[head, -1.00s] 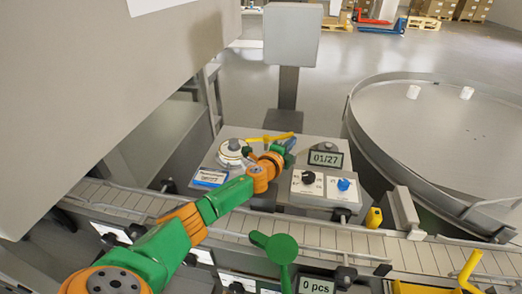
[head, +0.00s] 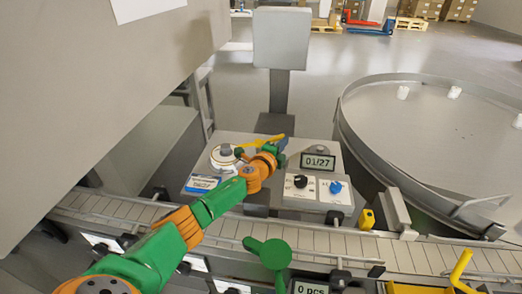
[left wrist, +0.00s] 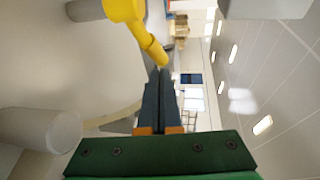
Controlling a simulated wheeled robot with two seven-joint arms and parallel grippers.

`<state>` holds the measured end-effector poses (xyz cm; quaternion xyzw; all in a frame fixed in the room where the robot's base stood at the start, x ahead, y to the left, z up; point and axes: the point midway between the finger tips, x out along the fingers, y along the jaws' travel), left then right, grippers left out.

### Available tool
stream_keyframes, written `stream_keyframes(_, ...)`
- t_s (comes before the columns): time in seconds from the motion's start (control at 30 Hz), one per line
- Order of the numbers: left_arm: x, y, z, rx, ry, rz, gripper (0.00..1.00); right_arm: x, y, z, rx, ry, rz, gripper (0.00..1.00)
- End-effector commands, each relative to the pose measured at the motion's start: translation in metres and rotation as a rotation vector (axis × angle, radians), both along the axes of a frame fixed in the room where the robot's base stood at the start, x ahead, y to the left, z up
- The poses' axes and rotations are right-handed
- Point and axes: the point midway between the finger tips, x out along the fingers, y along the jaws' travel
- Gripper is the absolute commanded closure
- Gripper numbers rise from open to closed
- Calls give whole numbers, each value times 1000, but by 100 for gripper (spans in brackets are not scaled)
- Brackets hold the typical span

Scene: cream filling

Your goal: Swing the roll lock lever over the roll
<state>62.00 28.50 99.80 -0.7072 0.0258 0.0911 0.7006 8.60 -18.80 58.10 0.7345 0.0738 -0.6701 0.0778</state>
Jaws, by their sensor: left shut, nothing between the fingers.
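The yellow lock lever (head: 250,143) lies across the top of the printer-like unit, by the white label roll (head: 223,157) with its grey hub. In the left wrist view the yellow lever (left wrist: 133,22) slants down, its tip beside my fingertips. My left gripper (head: 282,145) is at the lever's right end in the head view. Its dark fingers (left wrist: 161,72) are shut with nothing between them; whether they touch the lever I cannot tell. My right gripper is not in view.
The unit carries a counter display (head: 318,162) and a panel with black and blue knobs (head: 335,188). A conveyor (head: 335,243) runs in front, with a green paddle (head: 270,250) nearby. A round turntable (head: 430,130) stands right. A large grey housing (head: 110,80) stands left.

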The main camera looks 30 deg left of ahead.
Motion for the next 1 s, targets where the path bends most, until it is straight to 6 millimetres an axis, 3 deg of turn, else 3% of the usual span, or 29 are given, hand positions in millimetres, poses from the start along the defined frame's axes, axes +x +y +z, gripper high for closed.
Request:
stream_keyframes(0.1,0,0,34,3,-2,-1,100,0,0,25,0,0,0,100)
stream_keyframes(0.2,-16,-8,53,2,0,-5,100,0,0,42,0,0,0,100)
stream_keyframes(0.4,-45,-20,85,4,0,-3,100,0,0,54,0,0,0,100)
stream_keyframes(0.7,-103,-47,109,2,2,-2,100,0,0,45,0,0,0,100)
stream_keyframes(1.0,-127,-58,122,3,2,0,100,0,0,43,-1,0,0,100)
